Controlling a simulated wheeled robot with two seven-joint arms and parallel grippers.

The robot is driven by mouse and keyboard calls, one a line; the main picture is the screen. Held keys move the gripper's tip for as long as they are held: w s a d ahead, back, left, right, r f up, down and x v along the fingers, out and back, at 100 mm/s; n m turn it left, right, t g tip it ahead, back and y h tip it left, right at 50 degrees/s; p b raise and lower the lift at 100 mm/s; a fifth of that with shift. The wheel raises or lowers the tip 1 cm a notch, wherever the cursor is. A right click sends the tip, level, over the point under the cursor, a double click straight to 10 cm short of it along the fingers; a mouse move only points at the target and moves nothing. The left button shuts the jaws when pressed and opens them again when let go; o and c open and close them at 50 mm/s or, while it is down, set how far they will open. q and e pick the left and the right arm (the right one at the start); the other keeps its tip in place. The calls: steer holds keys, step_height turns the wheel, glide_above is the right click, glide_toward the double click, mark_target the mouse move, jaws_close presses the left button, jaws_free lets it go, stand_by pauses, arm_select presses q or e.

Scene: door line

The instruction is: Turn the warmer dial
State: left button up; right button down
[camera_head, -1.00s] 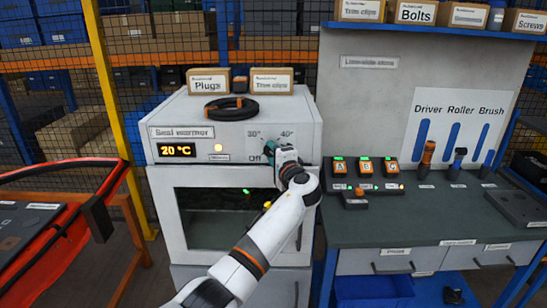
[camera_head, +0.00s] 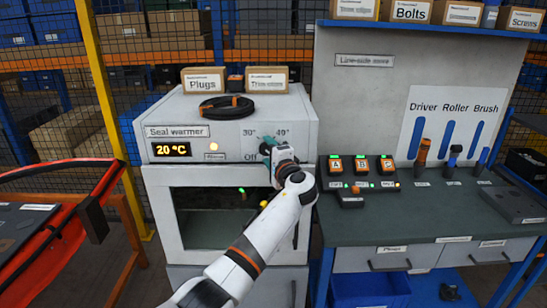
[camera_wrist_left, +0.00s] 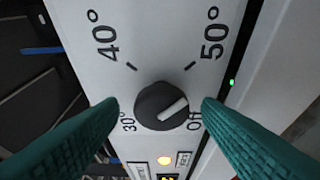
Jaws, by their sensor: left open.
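The seal warmer (camera_head: 228,130) is a white box with a dark window; its display (camera_head: 171,149) reads 20 °C. My left gripper (camera_head: 266,147) is at the right of its front panel and hides the dial in the head view. In the left wrist view the round dark dial (camera_wrist_left: 162,106) sits between the two green fingertips of the open left gripper (camera_wrist_left: 160,112), with a visible gap on the left and a narrower one on the right. Its white mark slants to the right, on the side of the Off and 50° labels. My right gripper is not in view.
Boxes labelled Plugs (camera_head: 204,81) and a black coil (camera_head: 227,108) lie on top of the warmer. A dark workbench (camera_head: 400,215) with orange-topped units (camera_head: 361,165) stands to the right. A red-edged cart (camera_head: 62,165) is at the left.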

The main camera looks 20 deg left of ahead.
arm_select(q)
steer(key=b+v, duration=0.3)
steer(key=v, duration=0.8)
steer(key=shift+s+d, duration=0.25)
steer(key=shift+d, duration=0.1)
